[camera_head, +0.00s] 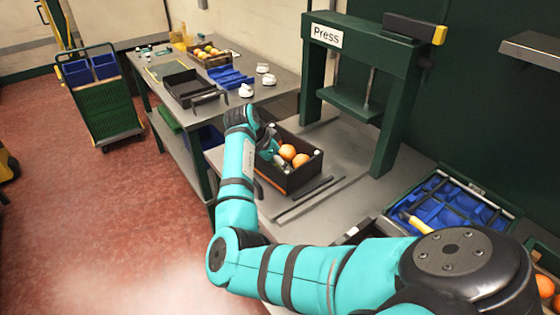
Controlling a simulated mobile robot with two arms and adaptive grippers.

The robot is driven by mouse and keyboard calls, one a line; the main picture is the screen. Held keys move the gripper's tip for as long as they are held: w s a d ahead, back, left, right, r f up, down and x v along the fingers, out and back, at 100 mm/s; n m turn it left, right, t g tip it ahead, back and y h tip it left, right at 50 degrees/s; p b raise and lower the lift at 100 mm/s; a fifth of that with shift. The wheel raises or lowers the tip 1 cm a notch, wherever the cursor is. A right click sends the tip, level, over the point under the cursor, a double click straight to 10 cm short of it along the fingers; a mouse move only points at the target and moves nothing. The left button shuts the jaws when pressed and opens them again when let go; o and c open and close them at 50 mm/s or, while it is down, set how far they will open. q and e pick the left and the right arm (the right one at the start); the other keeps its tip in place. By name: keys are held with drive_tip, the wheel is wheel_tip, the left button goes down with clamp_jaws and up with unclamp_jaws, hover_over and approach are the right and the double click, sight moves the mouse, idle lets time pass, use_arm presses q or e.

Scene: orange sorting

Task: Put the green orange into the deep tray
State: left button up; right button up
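My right arm comes in from the lower right and reaches over a dark, deep box-like tray (303,176) below the press. Its gripper (272,148) is at the tray's left side, beside two oranges (291,154). The fingers are small and partly hidden by the wrist, so I cannot tell whether they are open or hold anything. A pale greenish-grey patch shows by the fingers; I cannot tell whether it is the green orange. My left gripper is out of view.
The green press (365,60) stands behind the tray. A blue tool organiser (452,205) lies at right. On the far table are a black tray (182,85), a blue tray (229,78) and a fruit crate (208,62). A green cart (102,105) stands on the open red floor.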

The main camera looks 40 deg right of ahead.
drive_tip(key=shift+d+r+p, duration=0.1)
drive_tip(key=shift+r+p, duration=0.95)
drive_tip(key=shift+p, duration=0.15)
wheel_tip(320, 180, up, 2)
drive_tip(key=shift+r+p, duration=0.2)
drive_tip(key=shift+p, duration=0.7)
wheel_tip(320, 180, up, 4)
drive_tip(key=p, duration=0.3)
drive_tip(key=shift+r+p, duration=0.1)
drive_tip(key=shift+p, duration=0.2)
